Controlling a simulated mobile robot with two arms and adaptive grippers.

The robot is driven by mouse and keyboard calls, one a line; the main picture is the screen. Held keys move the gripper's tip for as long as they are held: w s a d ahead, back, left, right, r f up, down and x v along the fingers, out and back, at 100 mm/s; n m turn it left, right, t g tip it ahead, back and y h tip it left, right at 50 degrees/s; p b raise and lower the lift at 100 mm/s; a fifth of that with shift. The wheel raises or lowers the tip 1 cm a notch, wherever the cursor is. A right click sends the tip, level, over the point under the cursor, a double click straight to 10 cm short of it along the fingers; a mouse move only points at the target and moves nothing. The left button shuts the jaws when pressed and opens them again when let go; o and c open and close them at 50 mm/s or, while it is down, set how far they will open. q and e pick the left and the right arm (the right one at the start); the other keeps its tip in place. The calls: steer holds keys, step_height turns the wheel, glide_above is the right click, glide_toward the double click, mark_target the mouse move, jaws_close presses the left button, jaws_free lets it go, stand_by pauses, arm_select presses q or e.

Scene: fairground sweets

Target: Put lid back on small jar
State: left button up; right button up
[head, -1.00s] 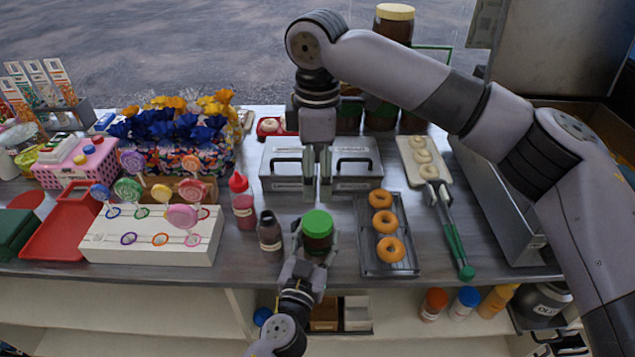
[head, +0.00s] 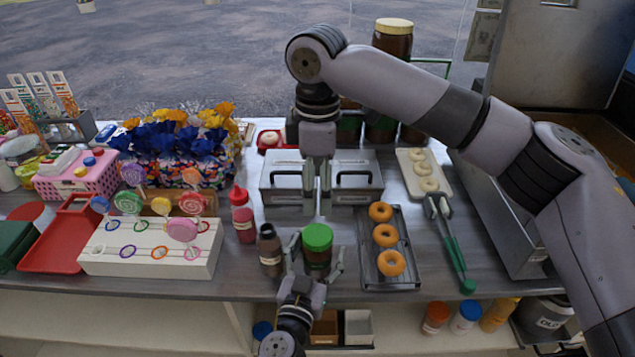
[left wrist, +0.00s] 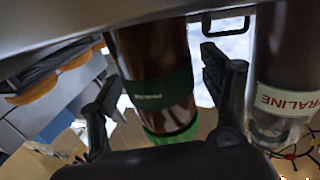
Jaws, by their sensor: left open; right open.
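The small jar (head: 318,258) stands upright near the counter's front edge, brown inside, with its green lid (head: 317,236) on top. In the left wrist view the jar (left wrist: 158,60) appears upside down, with the green lid (left wrist: 172,136) at its lower end. My left gripper (head: 316,252) is open around the jar, one finger on each side. The left wrist view shows gaps between the fingers (left wrist: 160,85) and the glass. My right gripper (head: 317,203) is open and empty, pointing down behind the jar, in front of the steel box. Its fingers are only a little apart.
A brown bottle (head: 269,252), labelled praline in the left wrist view (left wrist: 285,70), stands close left of the jar. A red bottle (head: 243,218) is beyond it. A doughnut rack (head: 408,270) lies to the right. The steel box (head: 277,180) is behind.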

arm_select(q)
steer(key=v, duration=1.1)
steer(key=shift+s, duration=0.35)
steer(key=shift+a, duration=0.1)
